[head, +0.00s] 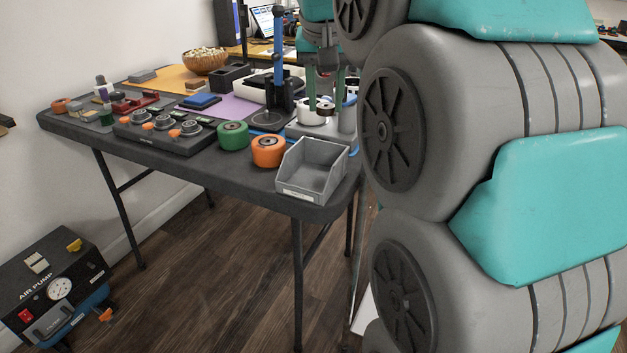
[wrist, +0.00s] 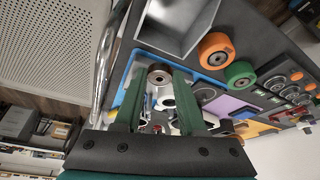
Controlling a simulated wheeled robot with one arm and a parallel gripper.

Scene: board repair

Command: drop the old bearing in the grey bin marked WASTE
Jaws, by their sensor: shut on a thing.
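The grey bin (head: 320,178) stands on the near right corner of the black table, with a white label on its front too small to read. Its empty inside also shows at the top of the wrist view (wrist: 183,44). My gripper (head: 326,103) is behind the bin in the head view, its green fingers pointing down over the table. In the wrist view my gripper (wrist: 158,72) is shut on the old bearing (wrist: 159,75), a small metal ring between the fingertips. The bearing is apart from the bin. In the head view it is hard to make out between the fingers.
An orange roller (head: 268,151) and a green roller (head: 233,135) stand left of the bin. A white round part (head: 312,117) is below my gripper. A black fixture (head: 164,133) with several knobs lies further left. An air pump (head: 58,287) stands on the floor.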

